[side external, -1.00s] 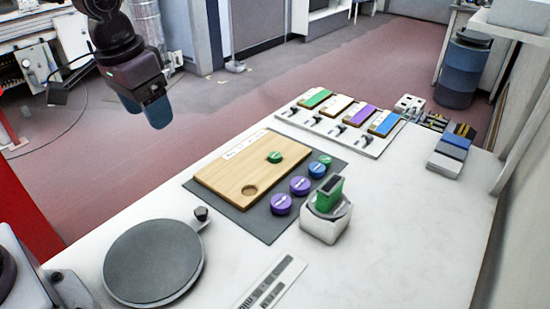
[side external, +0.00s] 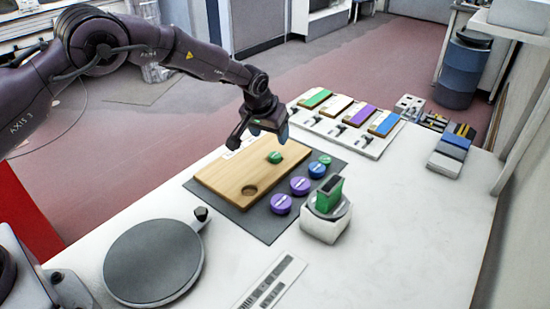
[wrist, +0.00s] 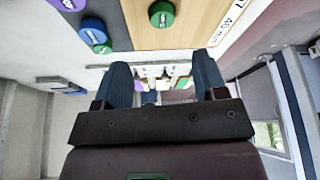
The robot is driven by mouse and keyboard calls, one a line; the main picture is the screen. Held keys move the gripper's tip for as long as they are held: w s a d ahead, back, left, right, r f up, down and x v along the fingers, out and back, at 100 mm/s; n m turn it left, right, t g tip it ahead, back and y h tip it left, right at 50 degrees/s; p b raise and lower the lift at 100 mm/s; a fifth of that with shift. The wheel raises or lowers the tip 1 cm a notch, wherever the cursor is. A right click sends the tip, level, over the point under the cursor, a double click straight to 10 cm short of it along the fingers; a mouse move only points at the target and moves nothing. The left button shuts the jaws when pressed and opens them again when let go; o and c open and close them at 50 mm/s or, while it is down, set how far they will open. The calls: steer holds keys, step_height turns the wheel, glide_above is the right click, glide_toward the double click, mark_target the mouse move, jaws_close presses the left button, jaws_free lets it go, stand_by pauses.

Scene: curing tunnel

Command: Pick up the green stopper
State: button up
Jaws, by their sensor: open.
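A round green stopper (side external: 275,157) sits on the wooden board (side external: 222,178), and also shows at the top of the wrist view (wrist: 161,14). A second green stopper (side external: 325,160) sits on the dark mat beside the board, seen small in the wrist view (wrist: 102,48). My gripper (side external: 259,139) is open and empty above the far part of the board, a little above and left of the green stopper on it. Its two blue-grey fingers also show in the wrist view (wrist: 162,68), spread apart. Neither finger visibly touches a stopper.
A blue stopper (side external: 317,170) and two purple stoppers (side external: 300,185) stand on the mat (side external: 262,226). The board has an empty round hole (side external: 249,189). A white holder (side external: 326,226) with a green block stands at the right. A round grey plate (side external: 153,262) lies front left.

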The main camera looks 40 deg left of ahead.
mark_target(275, 155)
steer(key=x, duration=0.4)
steer(key=shift+s+a+x, duration=0.1)
steer(key=shift+x, duration=1.35)
steer(key=shift+s+a+x, duration=0.1)
steer(key=shift+x, duration=1.35)
